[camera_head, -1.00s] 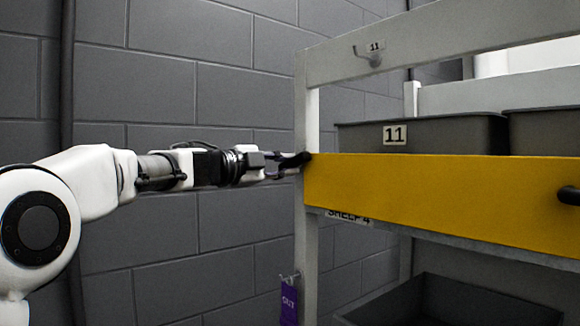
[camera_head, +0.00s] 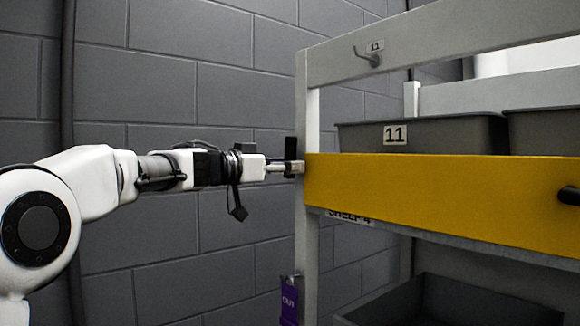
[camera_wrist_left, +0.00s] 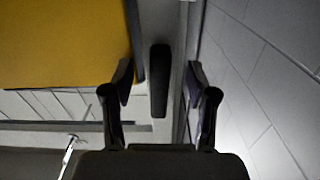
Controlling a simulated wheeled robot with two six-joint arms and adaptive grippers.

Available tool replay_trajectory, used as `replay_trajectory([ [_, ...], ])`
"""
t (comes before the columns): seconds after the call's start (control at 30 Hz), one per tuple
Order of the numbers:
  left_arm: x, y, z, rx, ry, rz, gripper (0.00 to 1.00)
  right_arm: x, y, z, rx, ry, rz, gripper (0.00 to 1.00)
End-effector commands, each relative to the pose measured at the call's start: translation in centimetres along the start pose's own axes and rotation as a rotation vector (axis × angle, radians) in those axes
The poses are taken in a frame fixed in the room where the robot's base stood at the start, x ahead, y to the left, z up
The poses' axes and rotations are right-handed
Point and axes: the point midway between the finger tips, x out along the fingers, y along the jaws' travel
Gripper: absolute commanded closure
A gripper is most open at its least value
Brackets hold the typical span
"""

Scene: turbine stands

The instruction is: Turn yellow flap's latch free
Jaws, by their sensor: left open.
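The yellow flap (camera_head: 430,197) spans the front of the shelf, its left end at the grey post (camera_head: 307,115). My left gripper (camera_head: 287,168) is at that post, beside the flap's left end. In the left wrist view its two dark fingers (camera_wrist_left: 160,90) stand apart, open, with the black latch (camera_wrist_left: 159,60) between them. The latch lies lengthwise along the post, beside the flap's edge, and does not lie across the flap. A gap shows between latch and both fingers. In the head view, a dark upright piece above the fingertips looks like the latch (camera_head: 290,146). My right gripper is not in view.
Grey bins, one marked 11 (camera_head: 440,135), stand behind the flap. A second black latch (camera_head: 569,196) is at the flap's right end. A hook (camera_head: 368,57) is on the upper beam. A purple tag (camera_head: 290,302) hangs on the post. A block wall stands behind.

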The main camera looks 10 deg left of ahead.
Motion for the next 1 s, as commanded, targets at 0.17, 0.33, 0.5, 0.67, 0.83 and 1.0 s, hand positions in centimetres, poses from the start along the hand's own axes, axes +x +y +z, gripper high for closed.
replay_trajectory([
  [0.17, 0.0, 0.0, 0.0, 0.001, 0.001, 0.000, 0.42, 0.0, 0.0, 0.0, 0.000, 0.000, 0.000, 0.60],
  [0.33, -0.9, -0.1, -0.1, 0.000, 0.002, -0.001, 0.42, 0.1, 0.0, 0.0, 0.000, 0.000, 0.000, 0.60],
  [0.5, -2.5, 0.0, -0.1, 0.000, 0.002, -0.001, 0.42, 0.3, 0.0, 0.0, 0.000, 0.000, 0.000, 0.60],
  [0.67, -4.0, 0.0, -0.1, -0.001, 0.002, -0.001, 0.42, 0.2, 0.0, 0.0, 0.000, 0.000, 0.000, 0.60],
  [0.83, -5.0, 0.0, -0.1, 0.000, 0.001, 0.000, 0.42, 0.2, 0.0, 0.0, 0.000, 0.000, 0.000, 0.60],
  [1.0, -5.0, 0.0, 0.0, 0.001, 0.001, 0.000, 0.42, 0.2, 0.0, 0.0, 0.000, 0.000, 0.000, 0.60],
])
